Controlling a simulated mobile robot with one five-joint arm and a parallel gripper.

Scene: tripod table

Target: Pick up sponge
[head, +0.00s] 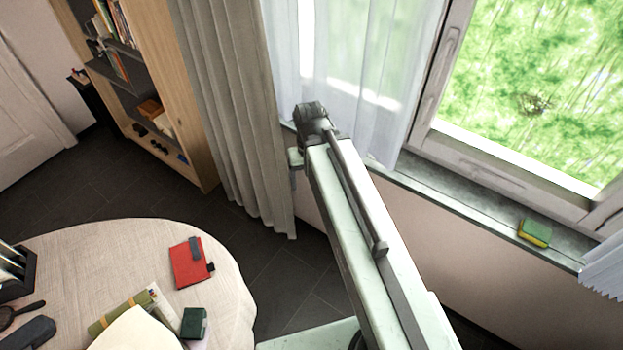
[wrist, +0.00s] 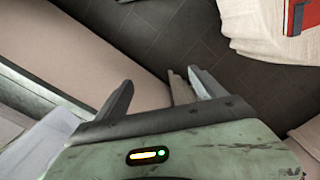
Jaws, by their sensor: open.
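A small green and yellow sponge (head: 535,232) lies on the windowsill at the right of the head view. My gripper (wrist: 160,80) is open and empty in the wrist view, with bare dark floor and wall beyond its fingers. In the head view my arm reaches up the middle toward the curtains, and the gripper's fingers cannot be made out there. The gripper is well to the left of the sponge and apart from it. The sponge does not show in the wrist view.
The grey windowsill (head: 440,198) runs below the window, with white curtains (head: 350,70) over its left part. A round table (head: 100,240) at lower left holds a red book (head: 188,264), a dark green box (head: 194,322) and other items. A bookshelf (head: 170,90) stands behind.

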